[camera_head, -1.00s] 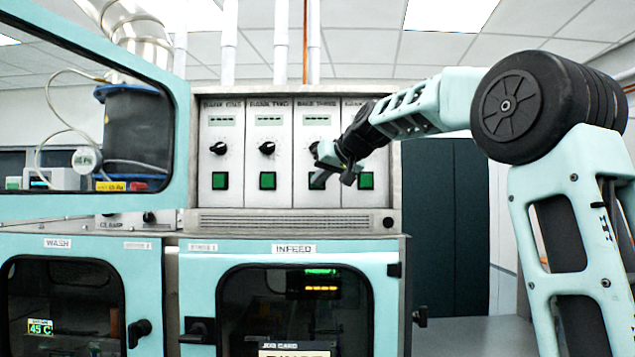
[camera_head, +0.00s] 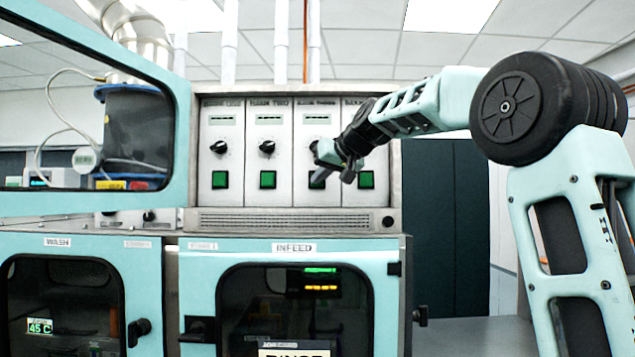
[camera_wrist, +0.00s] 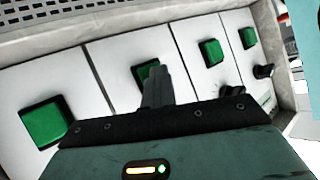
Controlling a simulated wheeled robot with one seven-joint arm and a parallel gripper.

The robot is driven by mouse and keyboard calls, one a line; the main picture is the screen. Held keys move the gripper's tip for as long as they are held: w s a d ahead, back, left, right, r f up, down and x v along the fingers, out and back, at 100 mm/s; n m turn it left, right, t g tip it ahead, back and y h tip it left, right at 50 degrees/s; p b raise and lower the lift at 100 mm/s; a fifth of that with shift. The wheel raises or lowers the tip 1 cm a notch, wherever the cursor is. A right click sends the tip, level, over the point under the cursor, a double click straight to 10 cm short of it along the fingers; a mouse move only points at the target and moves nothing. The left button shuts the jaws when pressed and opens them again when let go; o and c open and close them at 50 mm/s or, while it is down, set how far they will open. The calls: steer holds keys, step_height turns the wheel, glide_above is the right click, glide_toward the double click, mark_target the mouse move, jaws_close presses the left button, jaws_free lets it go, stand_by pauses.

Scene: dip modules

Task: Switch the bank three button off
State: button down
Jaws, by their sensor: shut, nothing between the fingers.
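The bank three panel (camera_head: 309,133) is the third of the upright white panels in the head view, with a label, a small display and a dark knob. Its green button (camera_wrist: 146,72) shows in the wrist view, partly hidden behind my fingers. My gripper (camera_head: 318,181) is shut and empty, with its fingertips at this button. It also shows in the wrist view (camera_wrist: 152,72), its tips overlapping the button's face. I cannot tell for sure whether they touch it or whether the button is pressed in.
Neighbouring green buttons sit close by on the bank one (camera_head: 220,180), bank two (camera_head: 268,180) and fourth (camera_head: 366,180) panels. Black knobs (camera_head: 267,148) stand out above them. An open teal-framed door (camera_head: 180,120) is at the left. A vent grille (camera_head: 290,221) runs below.

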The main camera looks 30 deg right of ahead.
steer(key=shift+s+a+b, duration=0.55)
steer(key=shift+s, duration=0.3)
steer(key=shift+s+a+b, duration=0.55)
steer(key=shift+s, duration=0.25)
steer(key=shift+s+a+b, duration=0.55)
steer(key=shift+s, duration=0.3)
steer(key=s+a+f+n+g+y+b, duration=0.1)
steer(key=s+a+f+n+g+b, duration=0.25)
steer(key=a+f, duration=1)
steer(key=s+a+f+n+g+y+b, duration=0.15)
steer(key=s+a+f+g, duration=0.4)
steer(key=a+f, duration=0.8)
steer(key=s+f+n+g+h+b, duration=0.2)
steer(key=s+f+n+g+b, duration=0.1)
steer(key=s+f, duration=2.3)
steer(key=shift+s+a+n+b, duration=0.45)
steer(key=shift+s+n+b, duration=0.15)
steer(key=shift+s+n, duration=0.25)
